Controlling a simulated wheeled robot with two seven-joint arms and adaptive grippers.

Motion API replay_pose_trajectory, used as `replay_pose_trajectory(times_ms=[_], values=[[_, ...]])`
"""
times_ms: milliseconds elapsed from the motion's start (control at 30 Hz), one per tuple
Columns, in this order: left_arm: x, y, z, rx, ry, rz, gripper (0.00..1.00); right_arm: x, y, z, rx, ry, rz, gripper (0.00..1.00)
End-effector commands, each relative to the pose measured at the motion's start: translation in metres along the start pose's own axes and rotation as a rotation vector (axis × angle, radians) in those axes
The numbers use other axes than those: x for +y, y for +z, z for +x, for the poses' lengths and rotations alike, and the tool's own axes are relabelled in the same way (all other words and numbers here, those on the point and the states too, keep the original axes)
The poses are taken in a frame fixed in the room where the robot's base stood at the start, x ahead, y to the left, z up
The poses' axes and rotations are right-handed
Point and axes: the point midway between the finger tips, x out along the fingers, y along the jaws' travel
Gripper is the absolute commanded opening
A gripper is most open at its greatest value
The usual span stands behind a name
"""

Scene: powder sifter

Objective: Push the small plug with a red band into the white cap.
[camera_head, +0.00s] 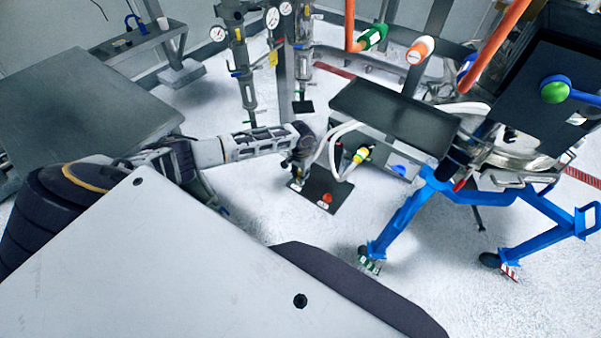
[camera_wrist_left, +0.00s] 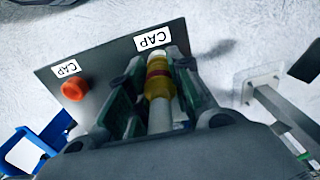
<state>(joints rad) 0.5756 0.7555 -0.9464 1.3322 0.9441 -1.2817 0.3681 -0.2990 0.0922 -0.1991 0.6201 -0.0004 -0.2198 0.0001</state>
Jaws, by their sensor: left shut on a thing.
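The plug (camera_wrist_left: 158,85) is yellow with a red band around its middle. In the left wrist view my left gripper (camera_wrist_left: 155,95) is shut on it, with a finger on each side. A pale stem runs from the plug back toward the palm. A whitish piece (camera_wrist_left: 157,60) shows at the plug's far end, by a CAP label; I cannot tell whether this is the white cap or whether the two touch. In the head view my left gripper (camera_head: 299,178) points down at the left edge of the dark plate (camera_head: 340,188), and the plug is not clear there.
An orange-red cap (camera_wrist_left: 75,90) sits on the same plate beside another CAP label; it also shows in the head view (camera_head: 327,198). A blue-legged stand (camera_head: 405,222) is at right. A grey table (camera_head: 80,115) is at left.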

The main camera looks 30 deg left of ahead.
Motion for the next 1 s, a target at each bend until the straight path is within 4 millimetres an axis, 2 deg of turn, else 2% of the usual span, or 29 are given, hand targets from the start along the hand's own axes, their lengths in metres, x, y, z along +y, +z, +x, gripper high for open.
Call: replay_pose_trajectory(times_ms=[500,767,800,1000], values=[[0.0,0.0,0.005,0.0,0.001,0.0,0.0,-0.018,-0.004,0.002,0.004,-0.018,0.007,0.4],[0.001,0.0,0.007,0.0,0.001,0.0,0.0,-0.014,-0.003,0.003,0.003,-0.014,0.006,0.4],[0.001,0.0,0.007,0.0,0.001,0.0,0.24,-0.013,-0.003,0.003,0.003,-0.013,0.005,0.4],[0.0,0.0,0.007,0.0,0.0,0.0,0.47,-0.004,-0.001,0.003,0.001,-0.005,0.002,0.4]])
